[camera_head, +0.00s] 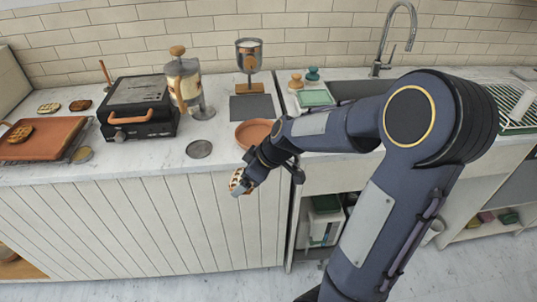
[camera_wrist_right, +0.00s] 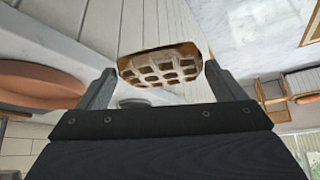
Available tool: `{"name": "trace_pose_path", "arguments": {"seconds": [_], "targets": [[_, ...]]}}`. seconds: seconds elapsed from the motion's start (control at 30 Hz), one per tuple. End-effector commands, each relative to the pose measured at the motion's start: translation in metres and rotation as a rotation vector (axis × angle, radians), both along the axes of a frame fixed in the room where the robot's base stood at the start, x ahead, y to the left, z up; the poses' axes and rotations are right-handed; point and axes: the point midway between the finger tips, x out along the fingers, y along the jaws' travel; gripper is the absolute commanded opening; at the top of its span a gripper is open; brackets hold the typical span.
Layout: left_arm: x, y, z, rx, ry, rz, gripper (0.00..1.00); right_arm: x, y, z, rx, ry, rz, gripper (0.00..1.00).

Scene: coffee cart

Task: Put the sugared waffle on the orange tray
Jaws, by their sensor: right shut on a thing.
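My right gripper (camera_head: 243,184) is shut on a waffle (camera_head: 236,179), held in the air in front of the counter's front edge. In the right wrist view the waffle (camera_wrist_right: 162,66) is brown with a grid of pockets and sits between both fingers; whether it is sugared is not clear. The orange tray (camera_head: 55,127) lies at the far left of the counter, and a dark brown waffle (camera_head: 20,134) lies on it. A pale-topped waffle (camera_head: 48,108) and a darker waffle (camera_head: 80,105) lie on the counter behind the tray. My left gripper is not in view.
A black waffle iron (camera_head: 140,108) stands right of the tray. A glass dispenser (camera_head: 184,80), a round grey disc (camera_head: 199,149) and a terracotta dish (camera_head: 252,132) stand farther right. The front counter strip is mostly clear.

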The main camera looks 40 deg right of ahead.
Motion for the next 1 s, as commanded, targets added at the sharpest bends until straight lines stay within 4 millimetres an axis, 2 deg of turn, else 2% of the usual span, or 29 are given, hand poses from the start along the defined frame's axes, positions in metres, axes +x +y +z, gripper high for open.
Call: {"name": "trace_pose_path", "arguments": {"seconds": [0.03, 0.23, 0.7, 1.0], "targets": [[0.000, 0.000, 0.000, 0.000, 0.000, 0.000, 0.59, -0.001, 0.022, -0.011, 0.000, 0.007, -0.023, 0.63], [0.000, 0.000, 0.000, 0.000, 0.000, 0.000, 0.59, 0.002, 0.077, -0.040, -0.007, 0.002, -0.141, 0.63], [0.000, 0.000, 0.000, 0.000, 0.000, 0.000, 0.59, 0.006, 0.170, -0.093, -0.009, 0.002, -0.379, 0.62], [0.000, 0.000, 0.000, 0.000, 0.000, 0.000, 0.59, 0.009, 0.215, -0.117, -0.007, -0.002, -0.489, 0.62]]}}
